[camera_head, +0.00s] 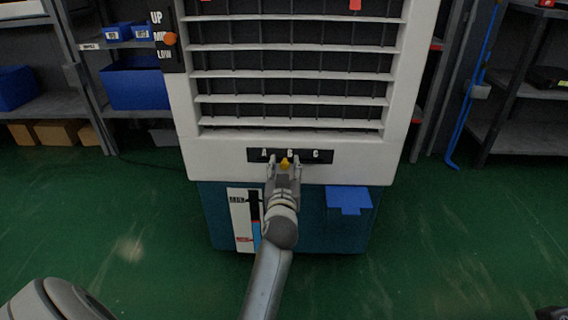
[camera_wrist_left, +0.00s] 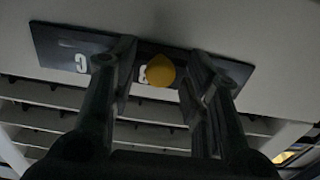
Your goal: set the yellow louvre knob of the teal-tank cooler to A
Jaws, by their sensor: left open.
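The yellow louvre knob (camera_head: 284,163) is on a black label plate (camera_head: 318,156) low on the white front of the cooler (camera_head: 225,155). The plate reads A, a partly covered middle letter and C. The knob sits below the middle letter. The teal tank (camera_head: 310,225) is beneath. My left gripper (camera_head: 285,165) is open with a finger on each side of the knob. In the left wrist view the knob (camera_wrist_left: 160,71) shows between the open fingers (camera_wrist_left: 160,75), with a gap on both sides. My right gripper is not identifiable.
An orange knob (camera_head: 169,39) is on an UP/MID/LOW plate at the cooler's upper left. A blue tab (camera_head: 349,200) and a level gauge (camera_head: 243,220) are on the tank. Shelves with blue bins (camera_head: 135,85) stand behind. Green floor (camera_head: 130,220) is clear on both sides.

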